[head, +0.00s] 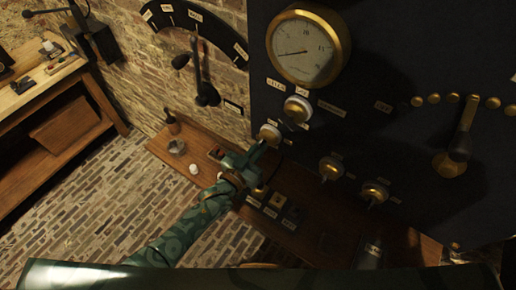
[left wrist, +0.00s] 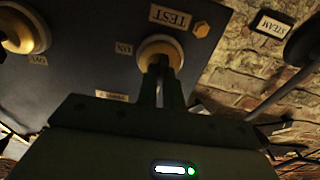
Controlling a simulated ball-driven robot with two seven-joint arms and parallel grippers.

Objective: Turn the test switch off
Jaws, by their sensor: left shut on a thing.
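The test switch (head: 269,132) is a round brass-rimmed knob at the left edge of the dark panel in the head view. In the left wrist view the same test switch (left wrist: 151,46) sits below the TEST label (left wrist: 170,17), with an ON label (left wrist: 124,48) beside it. My left gripper (head: 262,146) reaches up to the switch. In the left wrist view its two fingers (left wrist: 160,78) are shut on the switch's small lever, which they mostly hide. Another label (left wrist: 111,95) is partly covered near the fingers. My right gripper is not in view.
The dark panel also carries a gauge (head: 307,48), another knob (head: 297,108), two lower switches (head: 331,168) (head: 374,193) and a big lever (head: 464,140). A wooden bench (head: 208,176) with small items stands below. A brick wall is at the left.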

